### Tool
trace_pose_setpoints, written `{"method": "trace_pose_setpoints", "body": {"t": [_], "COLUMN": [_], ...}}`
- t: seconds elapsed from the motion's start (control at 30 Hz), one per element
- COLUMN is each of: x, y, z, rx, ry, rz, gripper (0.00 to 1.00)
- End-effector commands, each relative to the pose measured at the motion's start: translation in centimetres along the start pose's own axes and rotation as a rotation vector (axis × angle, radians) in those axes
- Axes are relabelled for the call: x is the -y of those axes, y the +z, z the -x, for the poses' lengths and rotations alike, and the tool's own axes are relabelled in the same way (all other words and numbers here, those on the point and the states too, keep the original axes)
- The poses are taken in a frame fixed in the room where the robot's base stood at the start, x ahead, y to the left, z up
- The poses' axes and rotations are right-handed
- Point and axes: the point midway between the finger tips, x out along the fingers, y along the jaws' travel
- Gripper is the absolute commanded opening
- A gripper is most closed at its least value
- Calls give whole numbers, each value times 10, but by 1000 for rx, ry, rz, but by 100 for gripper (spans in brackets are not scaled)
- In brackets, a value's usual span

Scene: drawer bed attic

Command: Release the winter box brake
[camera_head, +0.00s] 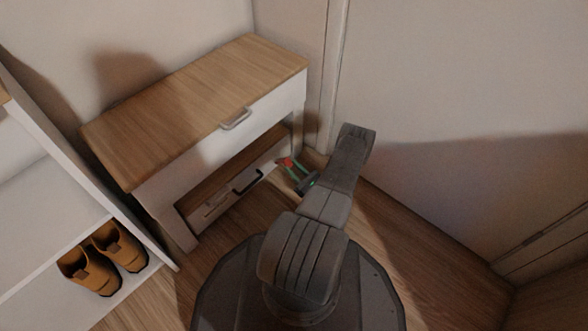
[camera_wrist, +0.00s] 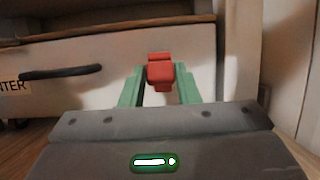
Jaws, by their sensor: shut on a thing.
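The winter box (camera_head: 268,166) is a low white box with a black handle (camera_head: 247,182), under the wood-topped unit. In the wrist view its pale front (camera_wrist: 106,48) carries a label at the left edge, partly cut off, ending in "TER". A red brake piece (camera_wrist: 160,70) shows at the right part of that front. My gripper (camera_head: 290,166) has green fingers, which also show in the wrist view (camera_wrist: 159,84). They are on both sides of the red piece, shut on it. The inner end of the brake is hidden.
The white unit has a wooden top (camera_head: 195,95) and an upper drawer with a metal handle (camera_head: 236,119), above the box. A white shelf (camera_head: 75,245) with brown shoes (camera_head: 119,246) stands at left. The wall is close at right. Some wooden floor in front is free.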

Motion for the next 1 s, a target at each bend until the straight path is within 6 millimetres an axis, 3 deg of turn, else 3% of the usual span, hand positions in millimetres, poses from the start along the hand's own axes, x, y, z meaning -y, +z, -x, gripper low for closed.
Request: {"method": "trace_pose_setpoints", "body": {"t": [0.07, 0.1, 0.2, 0.57, 1.0], "x": [0, 0, 0, 0, 0], "y": [1, 1, 1, 8, 81], "z": [0, 0, 0, -4, -32], "rx": [2, 2, 1, 0, 0], "ry": [1, 1, 1, 1, 1], "rz": [0, 0, 0, 1, 0], "gripper": [0, 34, 51, 51, 51]}}
